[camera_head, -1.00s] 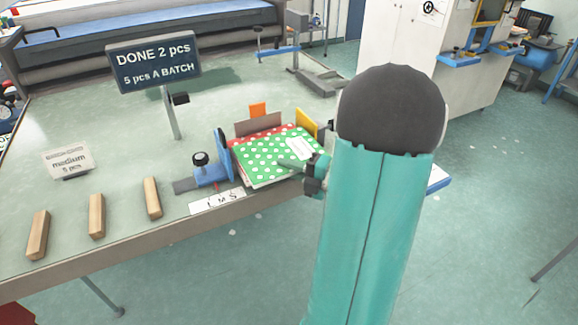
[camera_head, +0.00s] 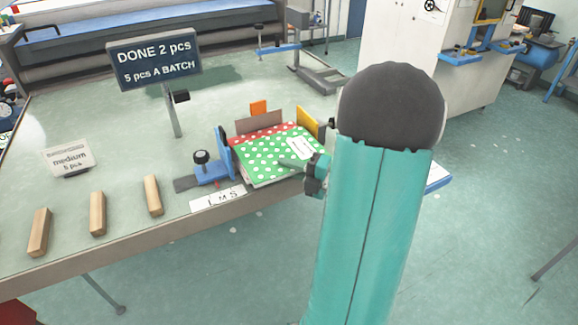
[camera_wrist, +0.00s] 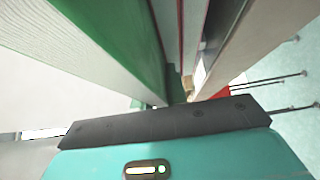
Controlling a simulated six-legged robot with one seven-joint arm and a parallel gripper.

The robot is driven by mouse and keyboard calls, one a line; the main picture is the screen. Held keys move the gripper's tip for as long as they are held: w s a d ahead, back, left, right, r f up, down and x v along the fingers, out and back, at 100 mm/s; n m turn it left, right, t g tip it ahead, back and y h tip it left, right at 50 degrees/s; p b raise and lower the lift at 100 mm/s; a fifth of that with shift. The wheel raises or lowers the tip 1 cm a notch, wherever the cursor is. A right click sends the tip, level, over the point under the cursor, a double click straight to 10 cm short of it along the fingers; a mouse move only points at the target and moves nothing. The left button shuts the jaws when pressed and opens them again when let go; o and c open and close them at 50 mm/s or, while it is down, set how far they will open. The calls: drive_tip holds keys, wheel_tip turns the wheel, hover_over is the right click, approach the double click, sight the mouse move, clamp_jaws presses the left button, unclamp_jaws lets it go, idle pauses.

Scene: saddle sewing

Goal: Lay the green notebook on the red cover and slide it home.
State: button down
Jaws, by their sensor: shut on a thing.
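The green notebook (camera_head: 266,158) with white dots and a white label lies in the fixture on the table. The red dotted cover (camera_head: 264,138) shows as a strip along its far edge, beneath it. My gripper (camera_head: 300,166) is at the notebook's right side, shut on it. In the wrist view the notebook's green cover and page block (camera_wrist: 85,45) fill the upper left, close to the jaw. The fingertips are partly hidden, and most of the red cover is hidden under the notebook.
A blue clamp plate (camera_head: 223,148) stands left of the notebook. Wooden blocks (camera_head: 97,213) lie at the left. A sign (camera_head: 155,60) reads DONE 2 pcs.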

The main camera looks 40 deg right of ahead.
drive_tip(key=c, duration=1.3)
unclamp_jaws()
drive_tip(key=shift+f, duration=0.15)
drive_tip(key=shift+s, duration=0.1)
drive_tip(key=shift+s+a, duration=0.45)
drive_tip(key=shift+s, duration=1.15)
drive_tip(key=shift+s+a, duration=0.5)
drive_tip(key=shift+s, duration=1.05)
drive_tip(key=shift+s+a, duration=0.45)
drive_tip(key=shift+s, duration=1.15)
